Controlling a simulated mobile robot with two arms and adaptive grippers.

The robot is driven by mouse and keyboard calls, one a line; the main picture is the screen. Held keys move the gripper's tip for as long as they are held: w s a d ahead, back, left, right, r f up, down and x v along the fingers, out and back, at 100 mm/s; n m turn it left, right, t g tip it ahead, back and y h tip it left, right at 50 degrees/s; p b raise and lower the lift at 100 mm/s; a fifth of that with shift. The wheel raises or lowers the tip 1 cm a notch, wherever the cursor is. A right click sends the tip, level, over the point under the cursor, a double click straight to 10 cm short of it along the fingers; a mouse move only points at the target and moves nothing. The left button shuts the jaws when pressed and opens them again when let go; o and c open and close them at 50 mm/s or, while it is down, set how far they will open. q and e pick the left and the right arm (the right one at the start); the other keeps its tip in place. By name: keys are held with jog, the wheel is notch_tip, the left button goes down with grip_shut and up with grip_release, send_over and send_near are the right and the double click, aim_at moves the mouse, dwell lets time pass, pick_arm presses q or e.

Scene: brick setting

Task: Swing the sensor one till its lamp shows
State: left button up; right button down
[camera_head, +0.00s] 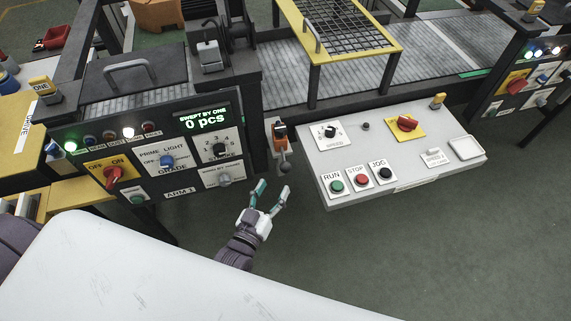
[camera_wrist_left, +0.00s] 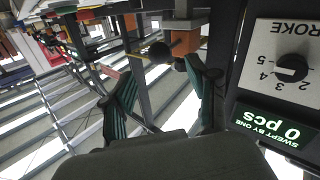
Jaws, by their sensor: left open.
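No label reading "sensor one" can be made out. An orange and grey lever-like device (camera_head: 281,141) hangs between the dark left control panel (camera_head: 181,190) and the white console. In the left wrist view an orange block (camera_wrist_left: 186,42) and a dark round knob (camera_wrist_left: 160,52) show beyond the fingers. My left gripper (camera_head: 273,187) is open and empty, just below and in front of the device, apart from it. Its two teal fingers (camera_wrist_left: 160,65) also show in the wrist view. On the panel's lamp row, a green lamp (camera_head: 70,146) and a white lamp (camera_head: 128,132) glow. My right gripper is not in view.
The white console (camera_head: 400,165) with run, stop and jog buttons stands right of the gripper. The left panel carries a red switch (camera_head: 113,174), a blue knob (camera_head: 167,160) and a display (camera_head: 205,118) reading 0 pcs. Open floor (camera_head: 400,250) lies below the console.

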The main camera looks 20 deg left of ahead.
aim_at(283, 172)
pick_arm(q)
jog(key=w, duration=0.5)
jog(key=w+d+p, duration=0.1)
jog(key=w, duration=0.2)
jog(key=shift+w, duration=0.15)
